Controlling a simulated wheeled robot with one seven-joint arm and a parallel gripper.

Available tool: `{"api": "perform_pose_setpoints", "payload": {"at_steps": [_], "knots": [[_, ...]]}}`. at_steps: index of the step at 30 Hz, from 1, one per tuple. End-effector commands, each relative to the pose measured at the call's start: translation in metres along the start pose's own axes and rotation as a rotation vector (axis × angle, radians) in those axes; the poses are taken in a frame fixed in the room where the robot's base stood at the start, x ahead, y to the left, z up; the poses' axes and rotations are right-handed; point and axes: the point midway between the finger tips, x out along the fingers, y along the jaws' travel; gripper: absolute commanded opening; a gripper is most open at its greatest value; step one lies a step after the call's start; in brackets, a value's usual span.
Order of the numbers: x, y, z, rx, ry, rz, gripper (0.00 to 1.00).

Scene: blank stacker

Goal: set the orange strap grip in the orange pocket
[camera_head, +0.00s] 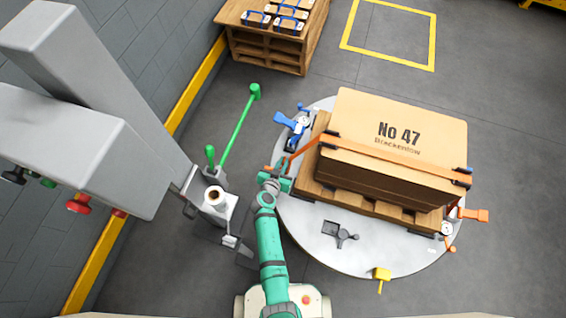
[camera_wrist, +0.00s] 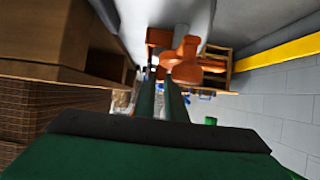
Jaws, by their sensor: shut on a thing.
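My gripper (camera_head: 279,179) is at the left edge of the round grey turntable, beside the wrapped box. It is shut on the orange strap grip (camera_wrist: 184,62), which shows as a rounded orange piece at the fingertips in the wrist view. An orange strap (camera_head: 400,157) crosses the box front and runs from its left corner down to my gripper. An orange fitting (camera_head: 474,214) stands on the right rim of the turntable; I cannot tell whether it is the orange pocket. In the head view my gripper mostly hides the grip.
The box (camera_head: 398,115) stands on a wooden pallet (camera_head: 400,213) on the turntable (camera_head: 315,245). A blue fitting (camera_head: 288,121), a dark one (camera_head: 344,235) and a yellow one (camera_head: 382,274) sit around the rim. A grey column and a green lever (camera_head: 238,125) stand left.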

Motion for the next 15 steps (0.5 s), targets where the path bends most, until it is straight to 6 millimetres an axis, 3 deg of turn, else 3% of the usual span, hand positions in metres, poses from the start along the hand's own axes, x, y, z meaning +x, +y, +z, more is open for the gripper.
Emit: {"api": "perform_pose_setpoints", "payload": {"at_steps": [10, 11, 12, 15], "knots": [[0.0014, -0.0003, 0.0019, -0.002, 0.001, 0.0, 0.0], [0.0012, -0.0002, 0.002, -0.001, 0.001, 0.0, 0.18], [0.0011, -0.0002, 0.002, -0.001, 0.001, 0.0, 0.27], [0.0011, -0.0001, 0.0019, -0.001, 0.001, 0.0, 0.29]]}}
